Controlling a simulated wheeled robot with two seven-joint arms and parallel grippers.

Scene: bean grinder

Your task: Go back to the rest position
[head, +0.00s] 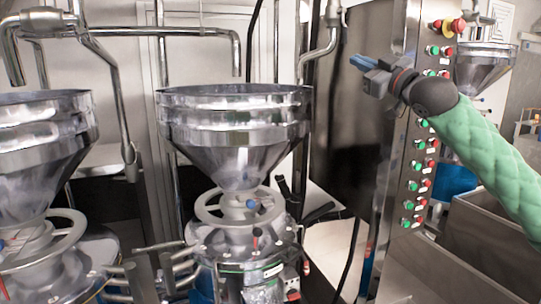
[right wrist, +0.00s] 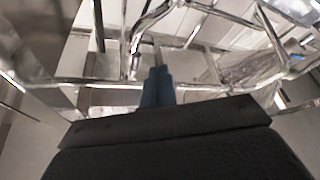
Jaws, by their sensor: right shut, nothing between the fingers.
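My right gripper (head: 361,63) is raised beside the upper part of a metal control panel, with its arm in a green quilted sleeve coming in from the right. Its blue fingers are shut with nothing between them. In the right wrist view the blue fingers (right wrist: 157,88) are together and point towards pipes and the ceiling area. The bean grinder (head: 240,135), with a wide steel hopper, stands in the middle of the head view, apart from the gripper. My left gripper does not show in either view.
The control panel (head: 398,165) carries several red and green buttons. A second hopper (head: 45,145) stands at the left and another (head: 484,68) at the back right. Metal pipes (head: 322,52) run above and left of the gripper. A steel bin (head: 485,235) is below the right arm.

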